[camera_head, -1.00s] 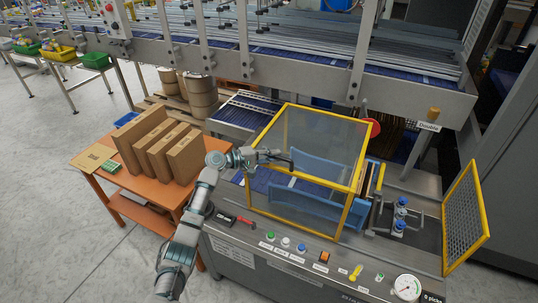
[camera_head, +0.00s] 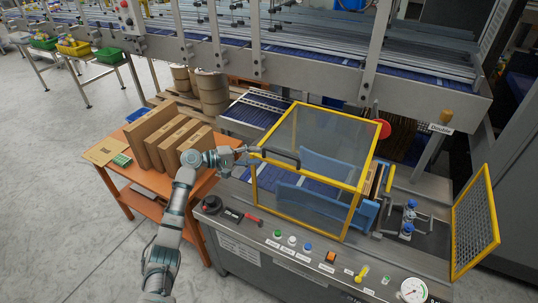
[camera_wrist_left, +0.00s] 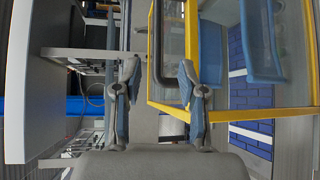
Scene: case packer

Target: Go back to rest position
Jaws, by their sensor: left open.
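My left gripper (camera_head: 250,155) is open and empty, at the left side of the yellow-framed clear guard (camera_head: 318,143). The guard's dark handle (camera_head: 282,157) lies just to the right of the fingertips in the head view. My right gripper is not in view.
Brown cartons (camera_head: 172,137) stand on an orange table (camera_head: 150,181) to the left of my arm. The control panel with buttons (camera_head: 292,241) runs along the front. A yellow mesh panel (camera_head: 474,224) stands open at right. A conveyor frame (camera_head: 330,72) crosses behind.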

